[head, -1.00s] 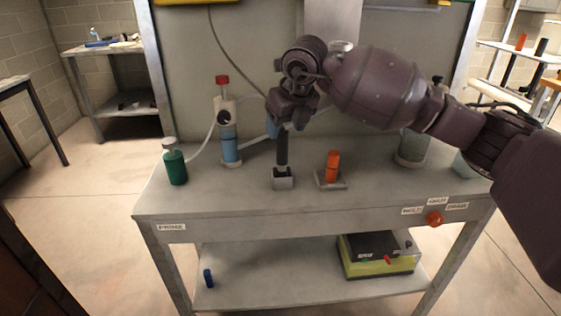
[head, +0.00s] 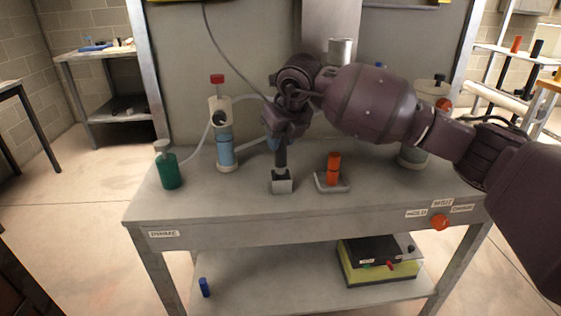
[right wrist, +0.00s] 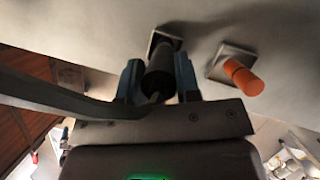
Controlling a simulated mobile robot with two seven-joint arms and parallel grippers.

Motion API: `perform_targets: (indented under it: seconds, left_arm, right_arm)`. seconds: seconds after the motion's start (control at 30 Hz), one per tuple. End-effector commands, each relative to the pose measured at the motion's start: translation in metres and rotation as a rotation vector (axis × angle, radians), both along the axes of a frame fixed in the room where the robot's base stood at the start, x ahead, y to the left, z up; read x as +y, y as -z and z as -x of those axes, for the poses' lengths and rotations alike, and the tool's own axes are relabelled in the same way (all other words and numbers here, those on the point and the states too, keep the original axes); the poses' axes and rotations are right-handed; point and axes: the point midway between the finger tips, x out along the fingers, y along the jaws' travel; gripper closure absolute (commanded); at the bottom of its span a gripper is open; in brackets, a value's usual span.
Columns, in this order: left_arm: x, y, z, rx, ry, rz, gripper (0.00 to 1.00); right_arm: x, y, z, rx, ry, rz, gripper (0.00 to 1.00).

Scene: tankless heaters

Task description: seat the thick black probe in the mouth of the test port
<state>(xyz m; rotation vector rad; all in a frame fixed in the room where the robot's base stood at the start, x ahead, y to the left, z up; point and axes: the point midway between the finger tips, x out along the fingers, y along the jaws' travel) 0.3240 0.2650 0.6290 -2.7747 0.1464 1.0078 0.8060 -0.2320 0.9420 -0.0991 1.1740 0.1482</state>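The thick black probe (head: 281,158) stands upright in a small square grey holder (head: 282,186) on the bench. My right gripper (head: 279,140) is above it, with its blue fingers on both sides of the probe's upper part. In the right wrist view the fingers (right wrist: 158,80) lie close against the probe (right wrist: 158,72), and it looks gripped. The holder (right wrist: 165,40) shows beyond it. A white fitting with a dark round mouth (head: 221,117), apparently the test port, tops a blue-filled column at left, below a red cap. My left gripper is not in view.
An orange probe (head: 333,166) stands in its own holder (head: 331,182) just right of the black one. A green bottle (head: 169,168) with a hose stands at left. A second column (head: 412,152) is partly behind my arm. The bench front is clear.

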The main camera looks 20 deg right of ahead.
Motion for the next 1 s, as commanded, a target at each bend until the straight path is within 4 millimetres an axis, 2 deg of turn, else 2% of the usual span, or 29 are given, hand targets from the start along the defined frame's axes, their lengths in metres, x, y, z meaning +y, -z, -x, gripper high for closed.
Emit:
perform_targets:
  seconds: [0.03, 0.17, 0.47, 0.57, 0.77, 1.0]
  left_arm:
    - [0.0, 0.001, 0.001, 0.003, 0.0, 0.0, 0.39]
    - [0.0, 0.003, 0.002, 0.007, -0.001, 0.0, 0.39]
    - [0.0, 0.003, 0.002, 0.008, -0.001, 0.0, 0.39]
    - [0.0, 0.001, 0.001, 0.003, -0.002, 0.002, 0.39]
    - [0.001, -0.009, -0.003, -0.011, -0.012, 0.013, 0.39]
    - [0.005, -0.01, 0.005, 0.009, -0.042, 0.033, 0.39]
  right_arm:
    - [0.0, 0.001, 0.0, 0.001, 0.0, 0.0, 0.79]
    - [0.0, 0.001, 0.0, 0.001, 0.0, 0.0, 0.99]
    - [0.0, 0.0, 0.0, 0.001, 0.0, 0.0, 1.0]
    - [0.0, -0.006, 0.0, -0.001, 0.0, 0.001, 1.0]
    - [0.0, -0.042, 0.0, -0.01, 0.001, -0.001, 1.0]
    - [0.0, -0.107, 0.001, -0.013, 0.002, -0.001, 1.0]
